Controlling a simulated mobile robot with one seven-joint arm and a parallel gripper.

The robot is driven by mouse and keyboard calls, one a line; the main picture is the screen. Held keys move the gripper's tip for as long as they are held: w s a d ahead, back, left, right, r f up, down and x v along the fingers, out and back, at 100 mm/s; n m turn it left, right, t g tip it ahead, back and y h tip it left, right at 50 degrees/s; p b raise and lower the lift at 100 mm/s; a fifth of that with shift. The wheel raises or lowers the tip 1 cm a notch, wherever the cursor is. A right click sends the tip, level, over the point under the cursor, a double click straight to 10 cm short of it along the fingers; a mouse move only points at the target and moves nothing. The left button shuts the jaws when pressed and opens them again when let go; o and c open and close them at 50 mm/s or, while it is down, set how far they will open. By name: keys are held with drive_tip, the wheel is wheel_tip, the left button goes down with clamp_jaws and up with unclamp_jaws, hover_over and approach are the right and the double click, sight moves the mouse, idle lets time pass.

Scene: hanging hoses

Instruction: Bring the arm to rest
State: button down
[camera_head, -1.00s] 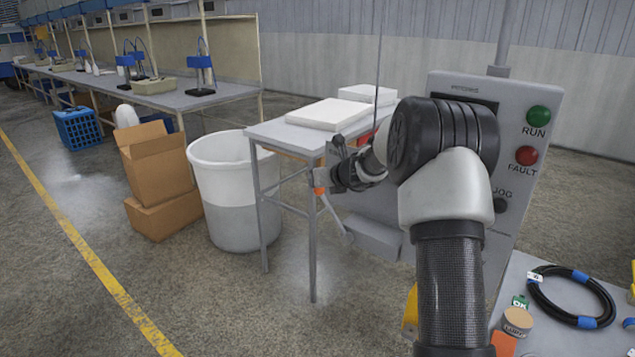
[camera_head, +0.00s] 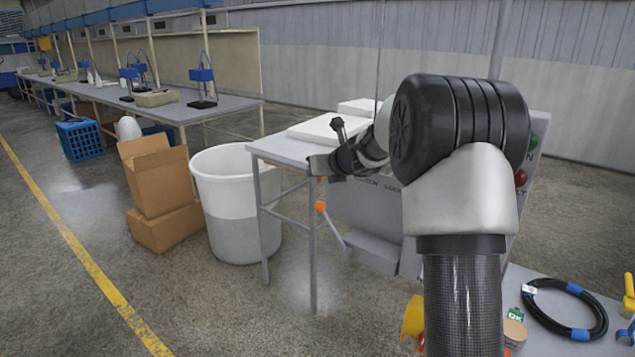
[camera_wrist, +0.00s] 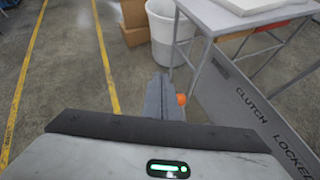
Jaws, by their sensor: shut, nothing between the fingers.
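My gripper (camera_head: 318,165) hangs in front of the grey table's near corner in the head view, with my arm reaching across from the right. Its fingers are shut and empty. In the wrist view the closed dark fingers (camera_wrist: 163,98) point ahead. A grey lever with an orange knob (camera_head: 320,207) stands out from the control cabinet (camera_head: 365,215), just below my gripper in the head view. The knob (camera_wrist: 181,99) shows right beside the fingers in the wrist view; the gap in depth is hard to judge. My arm hides much of the cabinet's front.
A grey table (camera_head: 275,150) with white slabs stands behind my gripper, beside a white bin (camera_head: 228,215) and cardboard boxes (camera_head: 160,190). A coiled black hose (camera_head: 565,310) lies on a bench at lower right. Open floor lies to the left.

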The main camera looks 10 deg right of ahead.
drive_tip(key=shift+r, duration=0.25)
drive_tip(key=s+a+r+n+g, duration=0.1)
drive_tip(key=s+a+r+n, duration=0.15)
drive_tip(key=s+n, duration=0.4)
drive_tip(key=s+a+r+n+g+y, duration=0.1)
drive_tip(key=s+a+r+n, duration=0.1)
drive_tip(key=s+a+n, duration=0.45)
drive_tip(key=s+a+r+n+g, duration=0.1)
drive_tip(key=s+r+n, duration=0.25)
drive_tip(key=s, duration=0.45)
drive_tip(key=s+d+f+n+g+h, duration=0.1)
drive_tip(key=s+d+f+n+h, duration=0.1)
drive_tip(key=s+n, duration=0.7)
drive_tip(key=s+d+f+n+g+h, duration=0.1)
drive_tip(key=s+f+n, duration=0.4)
drive_tip(key=s, duration=1.2)
drive_tip(key=d+n+h, duration=0.1)
drive_tip(key=n, duration=0.3)
drive_tip(key=shift+s+d+g, duration=0.15)
drive_tip(key=shift+s+g, duration=0.15)
drive_tip(key=shift+g, duration=0.1)
drive_tip(key=shift+f, duration=0.1)
